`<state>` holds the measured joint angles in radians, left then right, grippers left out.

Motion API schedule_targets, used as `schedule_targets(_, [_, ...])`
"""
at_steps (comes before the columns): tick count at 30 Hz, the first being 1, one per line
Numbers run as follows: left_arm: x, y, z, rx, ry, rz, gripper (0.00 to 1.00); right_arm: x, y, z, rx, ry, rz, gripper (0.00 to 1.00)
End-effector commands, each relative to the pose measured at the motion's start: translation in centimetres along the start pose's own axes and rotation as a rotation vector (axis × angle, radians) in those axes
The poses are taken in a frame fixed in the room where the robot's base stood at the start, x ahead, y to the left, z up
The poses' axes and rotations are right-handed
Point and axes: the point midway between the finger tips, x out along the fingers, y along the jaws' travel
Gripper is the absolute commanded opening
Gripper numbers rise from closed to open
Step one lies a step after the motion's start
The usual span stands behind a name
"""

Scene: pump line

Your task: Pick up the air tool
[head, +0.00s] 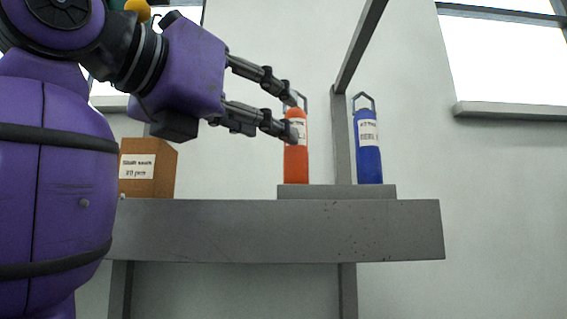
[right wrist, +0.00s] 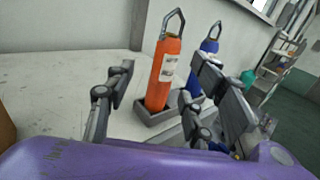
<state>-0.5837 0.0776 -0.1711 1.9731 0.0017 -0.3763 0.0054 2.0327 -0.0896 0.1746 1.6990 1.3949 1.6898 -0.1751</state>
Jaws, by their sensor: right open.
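An orange cylindrical tool (head: 296,165) with a metal hanging loop and a white label stands upright in a low grey holder (head: 337,192) on the bench. It also shows in the right wrist view (right wrist: 165,75), in a shallow tray. A similar blue tool (head: 369,155) stands to its right and also shows in the right wrist view (right wrist: 207,46). The labels are too small to read surely. My right gripper (head: 291,116) is open, its fingers overlapping the upper orange tool in the head view. In the right wrist view the orange tool shows between the spread fingers. My left gripper is out of view.
A grey bench (head: 280,230) carries the holder. A brown labelled box (head: 160,170) stands on its left part. A grey upright post (head: 342,140) rises behind the holder, between the tools. Right of the bench looks free in the head view. Shelving (right wrist: 285,60) stands farther right.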

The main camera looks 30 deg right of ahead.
Motion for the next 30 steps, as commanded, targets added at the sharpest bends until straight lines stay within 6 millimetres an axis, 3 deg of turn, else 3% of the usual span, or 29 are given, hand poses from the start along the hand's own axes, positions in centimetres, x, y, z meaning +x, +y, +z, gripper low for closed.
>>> schedule_targets(6, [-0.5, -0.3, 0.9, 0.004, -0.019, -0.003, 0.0, 2.6, -0.2, -0.2, 0.0, 0.002, -0.004, 0.49])
schedule_targets(15, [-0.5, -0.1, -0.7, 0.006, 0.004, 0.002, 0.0, 6.6, -0.8, -0.5, 0.001, 0.0, -0.004, 0.49])
schedule_targets(24, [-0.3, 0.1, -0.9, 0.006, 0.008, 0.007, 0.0, 7.1, -0.7, -0.7, -0.001, 0.0, -0.001, 0.49])
schedule_targets(30, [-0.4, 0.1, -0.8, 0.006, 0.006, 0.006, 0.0, 7.1, -0.7, -0.7, -0.001, 0.001, -0.001, 0.23])
